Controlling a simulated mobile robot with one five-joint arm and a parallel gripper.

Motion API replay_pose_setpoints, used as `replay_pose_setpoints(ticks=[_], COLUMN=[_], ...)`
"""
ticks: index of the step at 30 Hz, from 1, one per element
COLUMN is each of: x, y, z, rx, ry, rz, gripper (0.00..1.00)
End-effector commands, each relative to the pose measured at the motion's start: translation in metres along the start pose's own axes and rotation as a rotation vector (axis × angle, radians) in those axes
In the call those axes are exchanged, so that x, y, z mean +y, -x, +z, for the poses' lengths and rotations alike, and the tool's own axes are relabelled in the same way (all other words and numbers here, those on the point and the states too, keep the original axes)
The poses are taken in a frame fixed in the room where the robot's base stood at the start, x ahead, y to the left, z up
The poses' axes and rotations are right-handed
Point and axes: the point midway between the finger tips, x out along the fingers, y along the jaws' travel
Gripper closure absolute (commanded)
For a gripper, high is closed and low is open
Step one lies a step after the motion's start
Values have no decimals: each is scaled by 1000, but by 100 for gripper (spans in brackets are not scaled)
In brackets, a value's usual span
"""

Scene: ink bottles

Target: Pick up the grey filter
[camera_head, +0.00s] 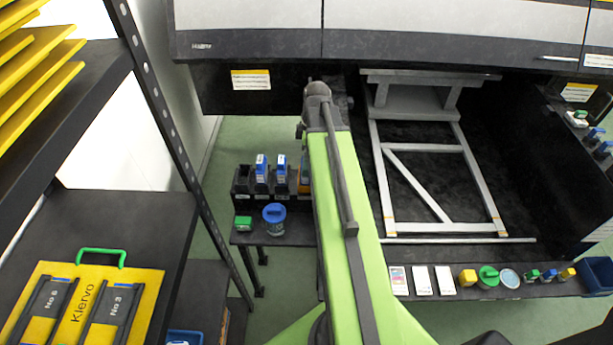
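No object is clearly marked as the grey filter. A round, pale grey-blue disc (509,278) lies on the low shelf at the right, among small coloured items; it is too small to identify for sure. Dark grey pieces marked No 6 (42,308) and No 3 (112,312) lie in a yellow Klervo tray (75,277) at the lower left. My green arm rises through the middle of the view, far from the tray and left of the disc. I cannot make out my gripper's fingers.
A small table at centre left holds dark holders with blue-and-white bottles (262,172) and a blue-lidded jar (274,222). The low shelf holds white cards (422,280), a green round item (488,276) and small bottles. A grey frame (456,227) stands behind. A blue bin (598,275) is at right.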

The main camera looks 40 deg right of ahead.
Motion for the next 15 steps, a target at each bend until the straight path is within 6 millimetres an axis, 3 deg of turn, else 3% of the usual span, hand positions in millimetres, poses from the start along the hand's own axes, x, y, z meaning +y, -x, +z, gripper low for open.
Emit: replay_pose_setpoints(ticks=[1,5,13,15], x=[2,2,2,2], y=[-18,-38,-36,-36], z=[1,1,0,0], rx=[0,0,0,0], ry=[0,1,1,1], rz=[0,0,0,0], gripper=[2,2,2,11])
